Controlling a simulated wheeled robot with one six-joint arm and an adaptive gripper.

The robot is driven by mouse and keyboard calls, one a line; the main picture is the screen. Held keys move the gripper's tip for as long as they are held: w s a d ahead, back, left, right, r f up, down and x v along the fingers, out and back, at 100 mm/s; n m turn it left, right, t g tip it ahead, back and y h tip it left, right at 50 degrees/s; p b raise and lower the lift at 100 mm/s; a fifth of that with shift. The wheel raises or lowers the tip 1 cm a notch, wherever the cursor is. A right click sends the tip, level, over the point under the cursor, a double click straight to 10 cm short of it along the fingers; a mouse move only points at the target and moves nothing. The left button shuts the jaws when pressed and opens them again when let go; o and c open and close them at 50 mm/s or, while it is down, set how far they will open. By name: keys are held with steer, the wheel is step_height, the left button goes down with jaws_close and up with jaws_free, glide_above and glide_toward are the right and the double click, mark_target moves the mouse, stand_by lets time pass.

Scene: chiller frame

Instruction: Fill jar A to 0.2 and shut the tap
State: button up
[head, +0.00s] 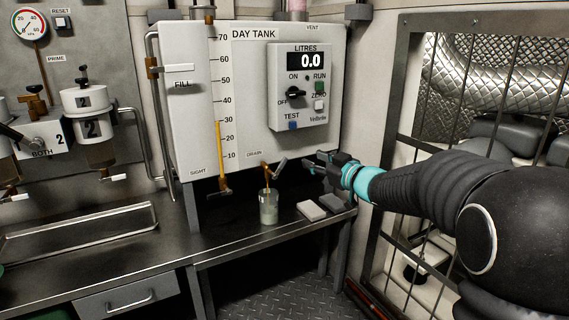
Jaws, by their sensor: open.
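The brass drain tap (266,171) is under the day tank (190,120), beside the word DRAIN. Its grey lever (281,166) slants up to the right. A small clear jar (269,208) stands upright on the bench directly below the tap. A thin amber line runs from the tap down to the jar mouth; I cannot tell if it is liquid or the spout. The jar looks pale and cloudy; its level and any letter are too small to read. My gripper (308,164) is open, just right of the lever and apart from it, with nothing seen between its fingers.
A white pad (311,210) and a grey block (333,202) lie right of the jar. The litres panel (301,88) reads 0.0. The sight tube (219,140) shows amber to about 30. A mesh frame (398,130) stands right; the left bench has a low rail (80,232).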

mark_target(285, 162)
steer(key=w+a+f+n+g, duration=0.1)
steer(key=w+a+n, duration=0.1)
steer(key=n, duration=0.7)
steer(key=w+a+f+n+g, duration=0.1)
steer(key=w+a+f+n, duration=0.1)
steer(key=n, duration=0.7)
steer(key=w+a+f+n+g, duration=0.1)
steer(key=w+a+n, duration=0.3)
steer(key=n, duration=0.4)
steer(key=shift+w+a+f+n+g, duration=0.15)
steer(key=shift+a+n+g, duration=0.25)
steer(key=shift+a, duration=0.45)
jaws_close()
